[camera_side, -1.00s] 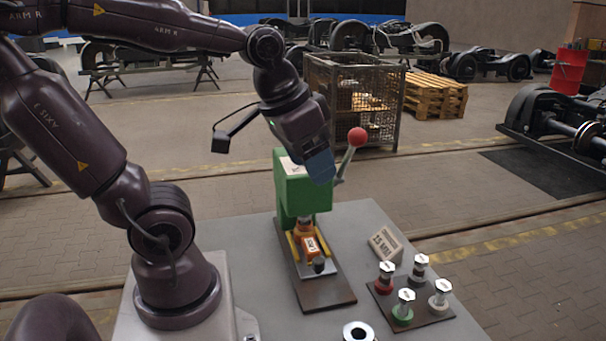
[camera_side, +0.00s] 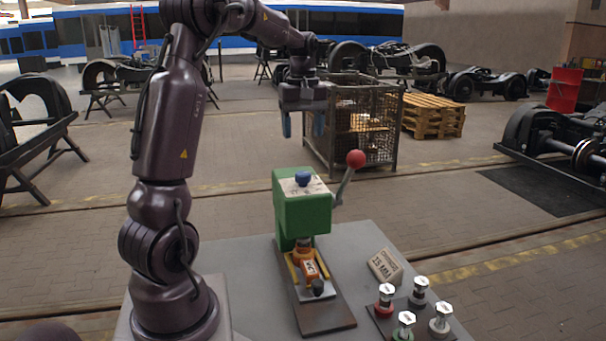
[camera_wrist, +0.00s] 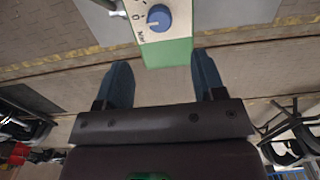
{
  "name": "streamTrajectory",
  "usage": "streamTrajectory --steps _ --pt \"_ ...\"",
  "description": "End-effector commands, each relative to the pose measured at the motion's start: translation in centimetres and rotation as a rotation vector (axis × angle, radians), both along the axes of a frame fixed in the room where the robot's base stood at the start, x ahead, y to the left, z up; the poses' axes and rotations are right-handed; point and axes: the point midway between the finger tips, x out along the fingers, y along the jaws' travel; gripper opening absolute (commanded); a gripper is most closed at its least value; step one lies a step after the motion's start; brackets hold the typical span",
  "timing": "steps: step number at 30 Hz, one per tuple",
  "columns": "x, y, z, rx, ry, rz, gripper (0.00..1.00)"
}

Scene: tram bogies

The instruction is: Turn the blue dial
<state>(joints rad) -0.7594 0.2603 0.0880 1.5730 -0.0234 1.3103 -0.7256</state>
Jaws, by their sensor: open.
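The blue dial (camera_side: 303,176) sits on the white top plate of a green press-like machine (camera_side: 302,215) on the grey table. In the wrist view the blue dial (camera_wrist: 158,18) shows at the top, with a pale pointer line and markings around it. My gripper (camera_side: 303,128) points down above the machine, apart from the dial. In the wrist view its two blue fingers (camera_wrist: 161,80) are spread with nothing between them. The dial lies beyond the fingertips, near the middle between them.
A lever with a red ball (camera_side: 356,159) rises at the machine's right side. An orange block (camera_side: 309,268) sits in the machine's lower part. A small sign (camera_side: 385,266) and a dark plate with several hex-topped pieces (camera_side: 405,321) stand at the right. A wire cage (camera_side: 375,130) stands behind on the floor.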

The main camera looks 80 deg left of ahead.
Motion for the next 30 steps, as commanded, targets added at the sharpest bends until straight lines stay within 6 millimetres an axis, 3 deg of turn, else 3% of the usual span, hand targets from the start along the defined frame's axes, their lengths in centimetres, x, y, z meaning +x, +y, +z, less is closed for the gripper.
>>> streamTrajectory --steps 9,15,21,29,30 --pt "-0.1 -0.1 -6.8 -0.004 0.004 -0.003 0.63" --pt "0.0 -0.1 -9.7 -0.001 0.002 -0.004 0.63" --pt "0.0 -0.1 -10.9 0.0 0.0 -0.004 0.63" --pt "0.0 0.0 -11.0 0.001 -0.001 -0.005 0.63" --pt "0.0 0.0 -11.0 0.001 -0.001 -0.005 0.54"
